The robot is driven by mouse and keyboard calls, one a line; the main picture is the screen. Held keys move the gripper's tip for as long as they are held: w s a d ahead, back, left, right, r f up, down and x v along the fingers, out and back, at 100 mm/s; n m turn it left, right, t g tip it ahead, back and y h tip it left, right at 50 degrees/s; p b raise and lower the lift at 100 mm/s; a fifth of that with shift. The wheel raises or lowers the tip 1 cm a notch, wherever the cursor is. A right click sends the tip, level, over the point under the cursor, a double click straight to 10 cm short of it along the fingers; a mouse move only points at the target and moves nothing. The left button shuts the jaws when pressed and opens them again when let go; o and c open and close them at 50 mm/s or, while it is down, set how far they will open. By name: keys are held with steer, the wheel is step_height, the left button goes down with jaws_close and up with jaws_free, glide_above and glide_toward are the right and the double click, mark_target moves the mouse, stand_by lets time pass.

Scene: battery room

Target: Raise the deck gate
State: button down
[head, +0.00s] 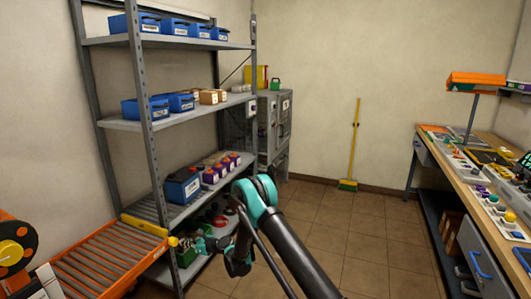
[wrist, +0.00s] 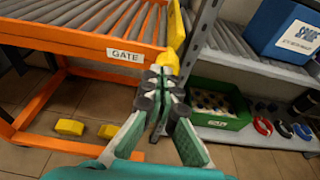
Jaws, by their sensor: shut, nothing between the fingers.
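The orange roller deck (head: 105,259) stands at the lower left in the head view. A yellow gate bar (head: 145,226) lies along its end facing the shelf. In the wrist view the orange deck end carries a white GATE label (wrist: 125,54), and a yellow gate part (wrist: 176,30) shows at its right corner. My gripper (head: 180,243) is by the yellow end of the gate. In the wrist view my gripper (wrist: 161,82) is shut, with its tips just below and overlapping the yellow part. Whether they touch it is unclear. Nothing shows between the fingers.
The grey shelf rack (head: 144,90) stands just beyond the deck. Its low level has rollers and a blue battery (head: 183,186). A green bin (wrist: 217,105) sits on the shelf below. A workbench (head: 455,180) stands right; the middle floor (head: 330,225) is clear.

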steer(key=w+a, duration=0.4)
steer(key=shift+w+a, duration=0.15)
steer(key=shift+a, duration=0.2)
stand_by(0.7)
steer(key=shift+f, duration=0.3)
stand_by(0.6)
